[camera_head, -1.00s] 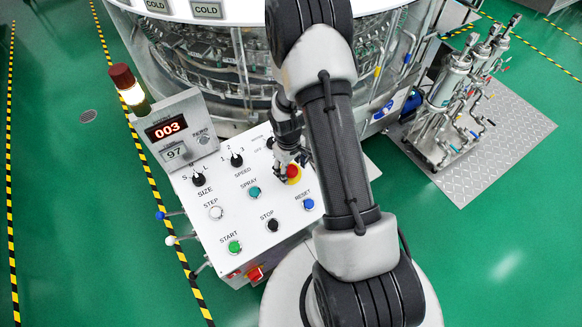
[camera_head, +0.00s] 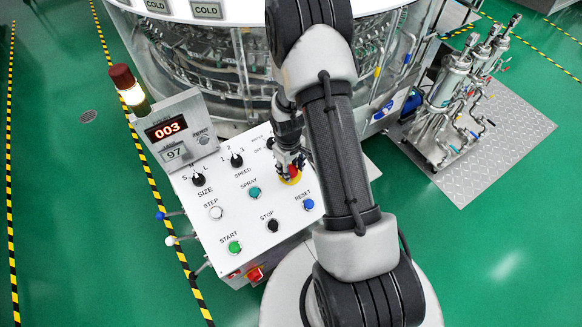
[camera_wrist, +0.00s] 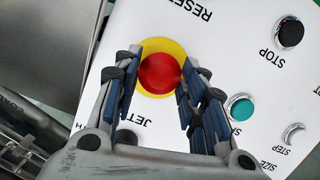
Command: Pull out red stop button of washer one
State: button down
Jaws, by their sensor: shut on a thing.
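The red stop button (camera_wrist: 160,74) is a round red cap on a yellow disc (camera_wrist: 170,46) on the white slanted control panel. In the head view the red button (camera_head: 294,171) shows only partly behind my fingers, at the upper right of the panel. My gripper (camera_wrist: 161,63) has one finger on each side of the cap and is shut on it. In the head view my gripper (camera_head: 289,163) comes down onto the button from above. The cap's underside is hidden.
The panel (camera_head: 190,232) carries nearby knobs and buttons, including the spray button (camera_head: 254,193), black stop button (camera_head: 273,225) and blue reset button (camera_head: 308,204). A display box (camera_head: 178,130) stands at its left. The round washer (camera_head: 230,70) rises behind.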

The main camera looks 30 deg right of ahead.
jog(key=shift+s+r+p, duration=0.25)
jog(key=shift+r+p, duration=0.4)
jog(key=shift+r, duration=0.45)
jog(key=shift+w+f, duration=0.1)
jog(key=c, duration=1)
grip_release()
jog(key=r, duration=1.2)
jog(key=shift+s+a, duration=0.2)
jog(key=shift+a, duration=0.15)
